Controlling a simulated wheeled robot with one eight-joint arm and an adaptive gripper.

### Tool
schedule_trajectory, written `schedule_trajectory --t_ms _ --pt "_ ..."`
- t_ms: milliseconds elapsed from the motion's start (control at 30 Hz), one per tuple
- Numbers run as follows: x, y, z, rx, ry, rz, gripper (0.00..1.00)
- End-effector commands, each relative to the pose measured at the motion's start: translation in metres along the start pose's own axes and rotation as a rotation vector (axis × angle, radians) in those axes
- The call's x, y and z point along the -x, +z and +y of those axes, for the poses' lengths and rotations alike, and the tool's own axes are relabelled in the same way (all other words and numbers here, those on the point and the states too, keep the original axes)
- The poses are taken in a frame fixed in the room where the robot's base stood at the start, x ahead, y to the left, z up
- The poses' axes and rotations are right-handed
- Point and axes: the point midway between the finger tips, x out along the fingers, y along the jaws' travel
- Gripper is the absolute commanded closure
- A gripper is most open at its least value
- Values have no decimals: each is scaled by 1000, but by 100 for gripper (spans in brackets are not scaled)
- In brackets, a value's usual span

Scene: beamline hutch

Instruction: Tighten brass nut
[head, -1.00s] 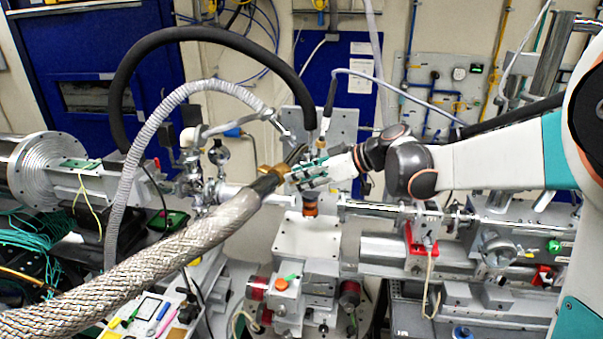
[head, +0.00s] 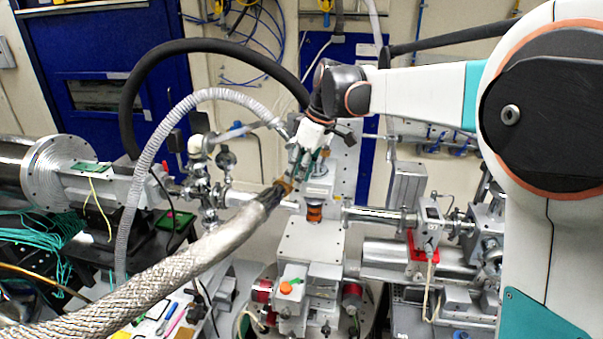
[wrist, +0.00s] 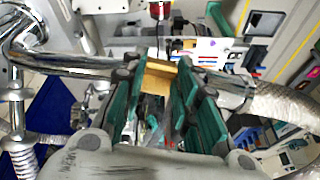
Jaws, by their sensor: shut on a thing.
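The brass nut (head: 284,187) is at the upper end of a thick braided metal hose (head: 185,265), just past a dark collar. My gripper (head: 295,178) comes down to it from above and is shut on it. In the wrist view the brass nut (wrist: 158,76) shows as a gold block between the green finger pads of my gripper (wrist: 160,85), with the braided hose (wrist: 275,103) leading off to the right. The pads hide part of the nut, and I cannot tell how it sits on any thread.
A horizontal steel beam pipe (head: 380,215) runs close behind and to the right. An orange-brown fitting (head: 314,212) stands just right of the nut. A ribbed grey hose (head: 140,190) and a black hose (head: 130,95) arch at the left.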

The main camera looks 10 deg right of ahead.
Motion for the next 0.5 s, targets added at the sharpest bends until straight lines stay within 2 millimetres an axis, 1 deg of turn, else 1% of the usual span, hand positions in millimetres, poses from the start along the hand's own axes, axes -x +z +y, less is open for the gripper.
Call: schedule_trajectory --t_ms 200,500 --pt "0 -3 0 2 0 -36 96" --pt "0 -2 0 1 0 -41 96"
